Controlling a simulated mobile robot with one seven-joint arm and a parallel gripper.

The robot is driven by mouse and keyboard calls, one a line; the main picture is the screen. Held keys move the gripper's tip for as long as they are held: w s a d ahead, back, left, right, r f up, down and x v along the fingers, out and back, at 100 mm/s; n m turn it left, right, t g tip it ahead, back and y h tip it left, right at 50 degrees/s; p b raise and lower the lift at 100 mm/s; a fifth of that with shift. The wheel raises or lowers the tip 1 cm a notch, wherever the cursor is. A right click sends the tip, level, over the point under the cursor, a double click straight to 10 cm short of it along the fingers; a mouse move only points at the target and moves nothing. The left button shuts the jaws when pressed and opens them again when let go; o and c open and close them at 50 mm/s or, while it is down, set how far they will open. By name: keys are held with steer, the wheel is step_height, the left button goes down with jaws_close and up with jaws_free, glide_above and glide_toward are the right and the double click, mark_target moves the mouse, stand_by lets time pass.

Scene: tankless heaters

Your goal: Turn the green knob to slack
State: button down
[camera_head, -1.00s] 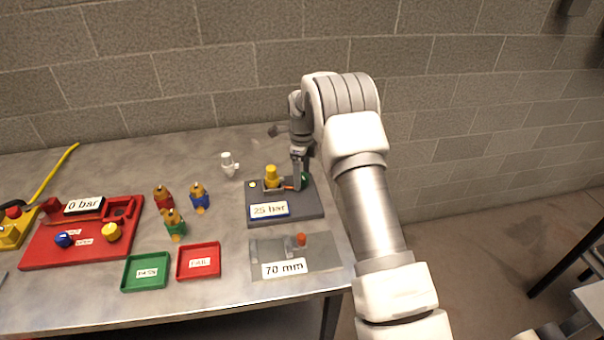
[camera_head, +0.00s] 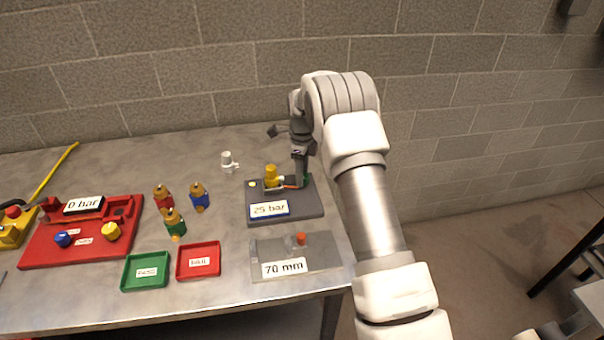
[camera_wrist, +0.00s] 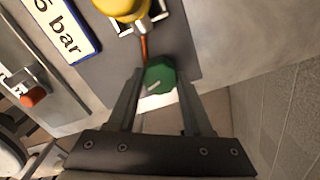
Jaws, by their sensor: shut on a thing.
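The green knob (camera_wrist: 160,74) sits at the edge of the dark grey fixture (camera_head: 285,210), beside the yellow part (camera_head: 271,173). My gripper (camera_wrist: 159,80) points down over the knob, with one finger on each side, and is shut on it. A white mark shows on the knob's face. In the head view my gripper (camera_head: 300,184) hides most of the knob; only a sliver of green shows. A thin red-orange piece (camera_wrist: 144,46) runs between the knob and the yellow part. The fixture's label (camera_head: 269,209) reads 25 bar.
A grey plate labelled 70 mm (camera_head: 325,252) lies in front of the fixture. A white fitting (camera_head: 228,161) and several coloured fittings stand to the left, with a green tray (camera_head: 128,275), a red tray (camera_head: 180,263) and a red panel (camera_head: 50,250). The table's right edge is close.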

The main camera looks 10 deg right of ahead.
steer(key=n+b, duration=0.1)
steer(key=n, duration=0.6)
steer(key=shift+n+b, duration=0.3)
steer(key=n, duration=0.8)
steer(key=shift+b, duration=0.4)
steer(key=n, duration=0.4)
steer(key=shift+n, duration=0.3)
steer(key=n, duration=0.3)
steer(key=shift+r+n, duration=0.1)
steer(key=shift+n, duration=0.3)
steer(key=n, duration=0.7)
steer(key=shift+n, duration=0.3)
